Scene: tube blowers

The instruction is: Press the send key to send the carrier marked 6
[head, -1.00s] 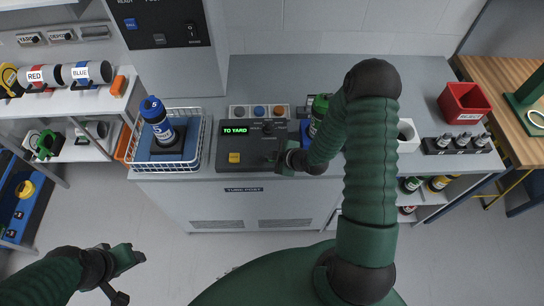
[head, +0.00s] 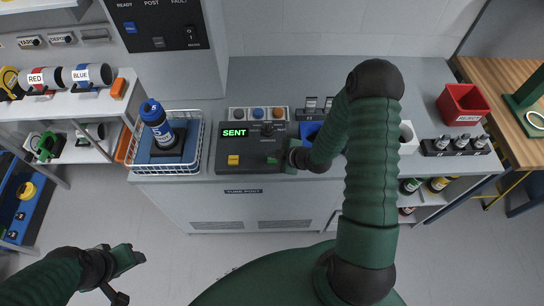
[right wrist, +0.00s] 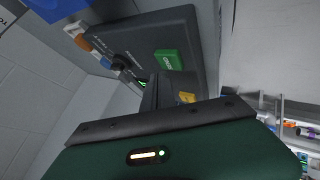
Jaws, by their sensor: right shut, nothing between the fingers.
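The control panel (head: 225,164) on the counter has a display (head: 235,133) reading "SENT" and a yellow key (head: 234,160). In the right wrist view a green key (right wrist: 168,60) shows on the panel, apparently the send key. My right gripper (head: 279,158) is shut and empty, low over the panel's right side; contact with the key cannot be made out. No carrier marked 6 is in view; a blue cradle (head: 309,131) right of the panel shows no carrier, though my arm partly covers it. My left gripper (head: 128,273) is open and empty at the lower left.
A blue-capped carrier marked 5 (head: 156,118) stands in a wire basket (head: 166,171) left of the panel. RED (head: 40,78) and BLUE (head: 88,74) carriers lie on the left shelf. A red reject bin (head: 463,104) stands at the right.

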